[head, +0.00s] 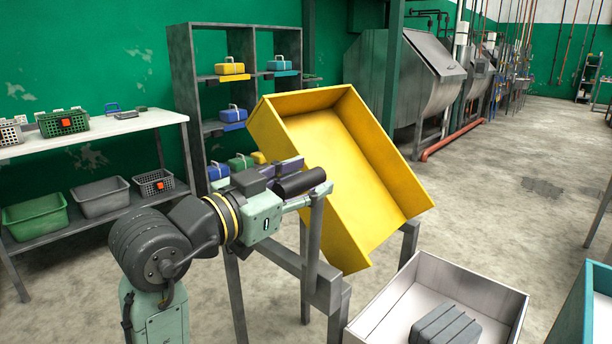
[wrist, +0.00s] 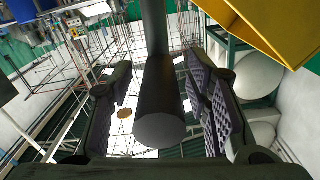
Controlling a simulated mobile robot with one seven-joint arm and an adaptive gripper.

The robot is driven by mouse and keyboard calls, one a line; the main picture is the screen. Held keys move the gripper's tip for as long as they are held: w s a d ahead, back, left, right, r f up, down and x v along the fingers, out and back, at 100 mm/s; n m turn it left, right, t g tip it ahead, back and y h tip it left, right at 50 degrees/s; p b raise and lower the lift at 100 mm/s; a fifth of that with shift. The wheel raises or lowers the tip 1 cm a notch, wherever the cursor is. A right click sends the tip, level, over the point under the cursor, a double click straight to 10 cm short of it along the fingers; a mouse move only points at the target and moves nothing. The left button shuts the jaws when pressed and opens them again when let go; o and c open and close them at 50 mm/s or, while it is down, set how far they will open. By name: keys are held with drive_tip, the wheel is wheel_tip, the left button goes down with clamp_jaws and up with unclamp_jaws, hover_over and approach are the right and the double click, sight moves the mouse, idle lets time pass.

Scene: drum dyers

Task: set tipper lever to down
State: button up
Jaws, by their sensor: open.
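The tipper is a yellow open tray (head: 375,165) on a grey stand, tilted toward the lower right. Its edge also shows at the top right of the wrist view (wrist: 275,35). The tipper lever is a grey bar (head: 313,235) beside the tray's near left side, raised upright with a dark round grip (head: 300,183) at its top. In the wrist view the grip (wrist: 160,105) lies between the two padded fingers. My gripper (wrist: 160,110) is open around the grip, with visible gaps on both sides. In the head view my gripper (head: 305,198) partly blends with the grip.
A pale crate (head: 500,292) holding a grey block (head: 445,328) stands below the tray's low end. A teal bin (head: 590,310) is at the right edge. A dark shelf (head: 185,90) and a white-topped bench (head: 90,135) stand behind and left.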

drive_tip(key=shift+w+d, duration=0.2)
drive_tip(key=shift+c, duration=0.5)
clamp_jaws()
idle(0.3)
